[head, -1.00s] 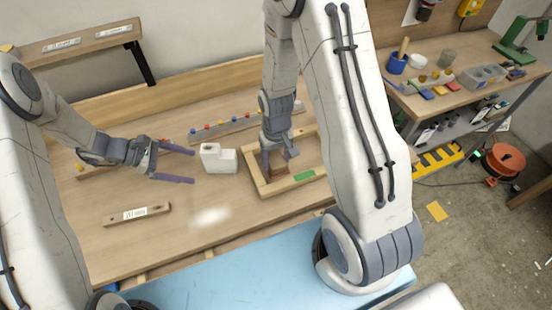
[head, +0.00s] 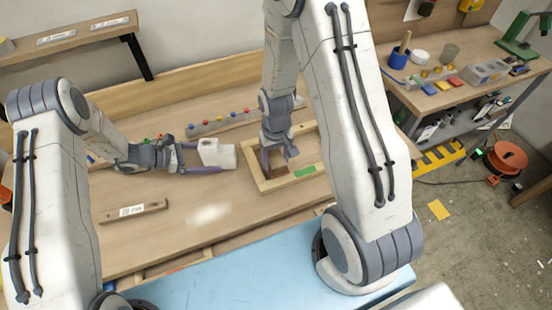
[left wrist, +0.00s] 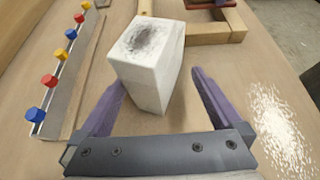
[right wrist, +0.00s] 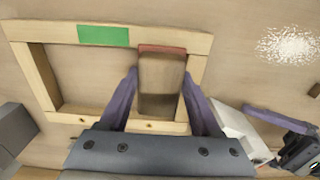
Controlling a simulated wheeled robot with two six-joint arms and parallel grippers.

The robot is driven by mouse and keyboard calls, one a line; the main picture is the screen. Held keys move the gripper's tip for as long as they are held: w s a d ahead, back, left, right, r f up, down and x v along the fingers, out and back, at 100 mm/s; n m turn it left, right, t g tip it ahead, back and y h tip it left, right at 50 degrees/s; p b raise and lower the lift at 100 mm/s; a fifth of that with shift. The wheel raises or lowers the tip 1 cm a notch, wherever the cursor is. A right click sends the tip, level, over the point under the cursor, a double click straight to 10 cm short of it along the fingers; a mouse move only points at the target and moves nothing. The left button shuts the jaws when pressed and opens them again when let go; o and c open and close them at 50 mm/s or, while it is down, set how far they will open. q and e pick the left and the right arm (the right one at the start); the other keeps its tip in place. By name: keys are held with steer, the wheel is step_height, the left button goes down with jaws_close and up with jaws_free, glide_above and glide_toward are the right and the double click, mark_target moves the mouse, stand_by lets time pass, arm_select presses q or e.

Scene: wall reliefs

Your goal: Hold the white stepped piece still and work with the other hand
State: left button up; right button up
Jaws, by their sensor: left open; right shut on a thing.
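The white stepped piece (head: 226,158) stands on the wooden bench, left of the wooden frame. In the left wrist view the white stepped piece (left wrist: 152,75) has a dark grey smudge on its top. My left gripper (head: 199,158) is open, with its purple fingers reaching to either side of the piece's near end. A gap shows beside the right finger in the left wrist view. My right gripper (right wrist: 160,95) is shut on a brown block with a reddish end (right wrist: 161,75), inside the wooden frame (head: 262,188). The block is mostly hidden in the head view.
A strip with coloured knobs (head: 222,123) lies behind the white piece. A labelled wooden bar (head: 133,211) lies at the front left. A green patch (head: 304,171) marks the frame's front rail.

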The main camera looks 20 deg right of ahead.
arm_select(q)
steer(key=shift+b+x, duration=0.5)
steer(key=shift+x, duration=0.85)
jaws_close()
